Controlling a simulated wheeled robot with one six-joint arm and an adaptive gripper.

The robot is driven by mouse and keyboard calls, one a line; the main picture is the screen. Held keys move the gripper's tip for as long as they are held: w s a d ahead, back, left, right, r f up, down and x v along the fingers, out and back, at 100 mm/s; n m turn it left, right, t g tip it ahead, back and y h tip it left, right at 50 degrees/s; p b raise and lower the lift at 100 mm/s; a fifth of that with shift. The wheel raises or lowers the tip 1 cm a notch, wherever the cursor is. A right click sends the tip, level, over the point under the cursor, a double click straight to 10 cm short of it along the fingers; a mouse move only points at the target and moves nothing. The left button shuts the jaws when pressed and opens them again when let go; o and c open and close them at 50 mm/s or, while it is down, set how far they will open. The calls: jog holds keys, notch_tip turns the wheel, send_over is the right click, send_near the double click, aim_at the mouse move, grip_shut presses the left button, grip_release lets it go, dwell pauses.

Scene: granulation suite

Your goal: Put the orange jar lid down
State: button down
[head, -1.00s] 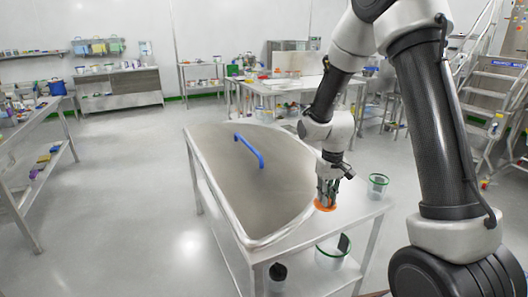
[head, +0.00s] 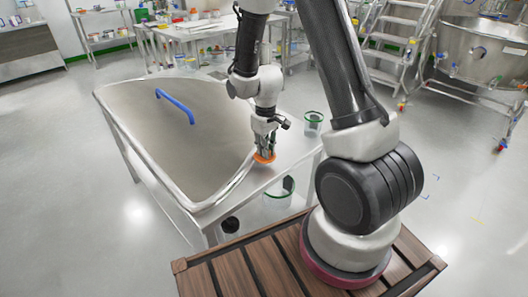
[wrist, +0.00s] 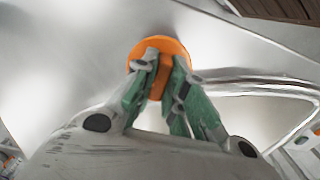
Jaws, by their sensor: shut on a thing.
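The orange jar lid (head: 264,158) is at my gripper's fingertips, over the flat steel top beside the basin. In the wrist view the round orange lid (wrist: 160,54) shows between the green-padded fingers. My gripper (head: 266,150) is shut on it and points down. I cannot tell whether the lid touches the steel surface. A clear jar with a green rim (head: 313,122) stands on the steel top, to the right and behind the lid.
A large steel basin (head: 112,97) with a blue handle (head: 176,104) fills the left of the table. On the shelf below are a green-rimmed clear container (head: 288,186) and a dark round object (head: 230,225). Steel around the lid is bare.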

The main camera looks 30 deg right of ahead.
jog(key=shift+f, duration=1)
jog(key=shift+f, duration=0.15)
jog(key=c, duration=1.5)
grip_release()
jog(key=shift+o, duration=0.2)
